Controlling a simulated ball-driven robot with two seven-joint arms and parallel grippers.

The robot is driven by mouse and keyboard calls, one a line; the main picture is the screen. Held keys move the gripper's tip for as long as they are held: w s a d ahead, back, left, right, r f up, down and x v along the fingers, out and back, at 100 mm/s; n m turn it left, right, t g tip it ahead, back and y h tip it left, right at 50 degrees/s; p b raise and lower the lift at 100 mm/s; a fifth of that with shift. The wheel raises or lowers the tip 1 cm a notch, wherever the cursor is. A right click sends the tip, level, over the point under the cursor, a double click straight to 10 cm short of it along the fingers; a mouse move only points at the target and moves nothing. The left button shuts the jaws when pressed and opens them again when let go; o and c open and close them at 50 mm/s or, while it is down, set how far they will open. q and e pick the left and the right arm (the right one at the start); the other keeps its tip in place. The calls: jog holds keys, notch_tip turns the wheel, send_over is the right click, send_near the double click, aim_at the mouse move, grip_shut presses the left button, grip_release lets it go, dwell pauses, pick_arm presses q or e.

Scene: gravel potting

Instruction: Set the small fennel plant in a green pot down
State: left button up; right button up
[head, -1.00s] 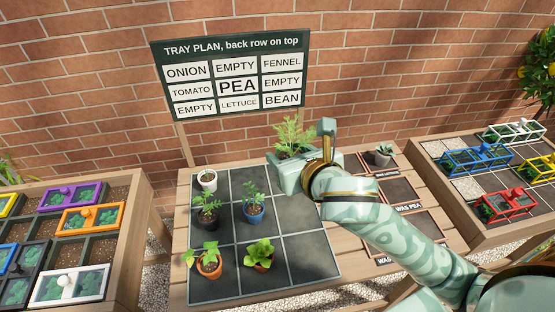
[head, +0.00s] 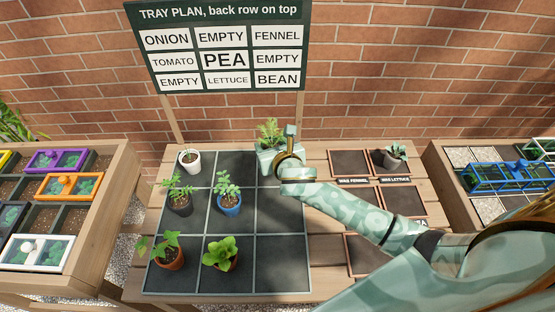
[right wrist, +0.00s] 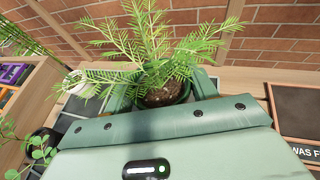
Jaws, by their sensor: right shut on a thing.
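The small fennel plant (head: 270,132) has feathery leaves and is at the back right cell of the dark, three-by-three tray (head: 279,262). My right gripper (head: 276,158) is shut on its pot and hides most of it in the head view. In the right wrist view the fennel (right wrist: 150,45) stands upright, with brown soil and a dark green pot rim (right wrist: 184,92) between the fingers. I cannot tell whether the pot's base touches the tray. My left gripper is not in view.
The tray also holds a white pot (head: 190,161), a blue pot (head: 230,205) and several others. The back middle, middle right and front right cells are bare. A tray plan sign (head: 222,90) stands behind. Framed squares (head: 350,163) and a succulent (head: 395,153) lie right.

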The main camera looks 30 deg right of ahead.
jog(key=w+d+f, duration=0.1)
jog(key=d+f+b, duration=0.1)
jog(key=f, duration=0.1)
jog(key=w+d+f+b, duration=0.1)
jog(key=f, duration=0.1)
jog(key=shift+w+f, duration=0.2)
jog(key=shift+w, duration=0.1)
notch_tip(320, 180, down, 4)
jog(key=b, duration=0.2)
jog(key=shift+d+r+b, duration=0.1)
jog(key=shift+b, duration=0.3)
jog(key=shift+w+r, duration=0.1)
jog(key=shift+r, duration=0.15)
jog(key=o, duration=1)
jog(key=shift+f, duration=0.15)
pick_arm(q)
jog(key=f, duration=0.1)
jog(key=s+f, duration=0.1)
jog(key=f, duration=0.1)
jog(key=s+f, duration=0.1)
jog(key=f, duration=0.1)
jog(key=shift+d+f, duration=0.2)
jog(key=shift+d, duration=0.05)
pick_arm(e)
jog(key=shift+o, duration=0.2)
